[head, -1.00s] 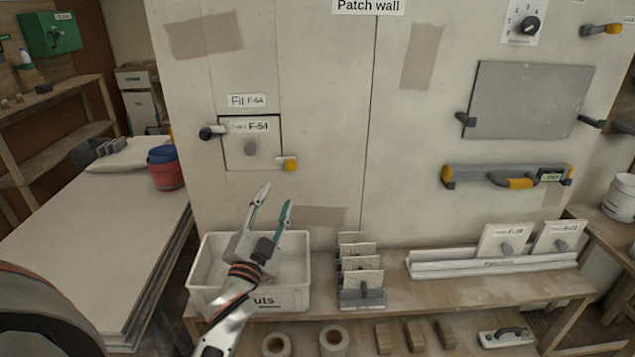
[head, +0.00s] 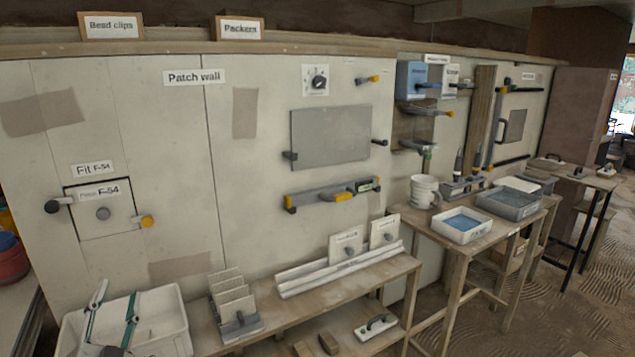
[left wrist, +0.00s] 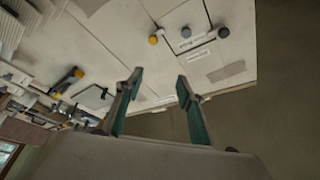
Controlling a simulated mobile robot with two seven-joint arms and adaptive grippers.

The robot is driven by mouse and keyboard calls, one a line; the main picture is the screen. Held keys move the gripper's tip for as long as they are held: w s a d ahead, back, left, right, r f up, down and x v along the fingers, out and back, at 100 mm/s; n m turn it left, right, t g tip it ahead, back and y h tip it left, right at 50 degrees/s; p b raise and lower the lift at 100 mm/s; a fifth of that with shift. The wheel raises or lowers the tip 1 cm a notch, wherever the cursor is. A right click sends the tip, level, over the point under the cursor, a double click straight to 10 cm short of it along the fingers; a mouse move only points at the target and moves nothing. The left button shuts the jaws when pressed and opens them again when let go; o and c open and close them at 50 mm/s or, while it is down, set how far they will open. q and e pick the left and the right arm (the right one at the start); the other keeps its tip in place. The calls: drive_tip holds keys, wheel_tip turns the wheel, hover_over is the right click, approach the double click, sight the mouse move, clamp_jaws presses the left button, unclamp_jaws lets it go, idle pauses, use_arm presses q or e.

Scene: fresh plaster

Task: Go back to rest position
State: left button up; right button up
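My left gripper (head: 118,290) is low at the left of the head view, in front of the white bin (head: 160,318). Its two green-edged fingers are apart with nothing between them; they also show spread and empty in the left wrist view (left wrist: 160,75). The square patch labelled F-54 (head: 120,222) sits in the patch wall (head: 180,130), up and away from the gripper. A dark-knobbed latch (head: 54,206) is at its left and a yellow-tipped latch (head: 145,221) at its right. The patch shows upside down in the left wrist view. My right gripper is not in view.
A bench (head: 275,308) along the wall carries a rack of small panels (head: 233,300) and a pale rail (head: 330,270) with two patches. Further right, a table holds a blue-filled tray (head: 462,224) and a grey tub (head: 510,203). Floor at lower right is clear.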

use_arm(q)
drive_tip(key=s+d+f+g+h+p, duration=0.1)
drive_tip(key=s+d+f+g+h, duration=0.15)
drive_tip(key=d+f, duration=0.45)
drive_tip(key=s+d+f+g+h+p, duration=0.1)
drive_tip(key=s+d+f+g+h, duration=0.2)
drive_tip(key=f, duration=0.8)
drive_tip(key=s+d+f+n+g+h, duration=0.1)
drive_tip(key=s+d+f+g, duration=0.1)
drive_tip(key=s+d+f, duration=0.3)
drive_tip(key=s+d+f+g+h+p, duration=0.1)
drive_tip(key=s+d+f, duration=0.4)
drive_tip(key=s+f, duration=0.5)
drive_tip(key=s+g+h, duration=0.1)
drive_tip(key=s, duration=0.2)
drive_tip(key=shift+f+n, duration=0.25)
drive_tip(key=shift+n, duration=0.15)
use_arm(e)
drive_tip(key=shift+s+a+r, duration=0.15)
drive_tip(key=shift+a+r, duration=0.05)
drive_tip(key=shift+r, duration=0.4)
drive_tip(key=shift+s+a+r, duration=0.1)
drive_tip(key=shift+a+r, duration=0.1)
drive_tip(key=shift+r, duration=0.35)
use_arm(q)
drive_tip(key=shift+s, duration=0.1)
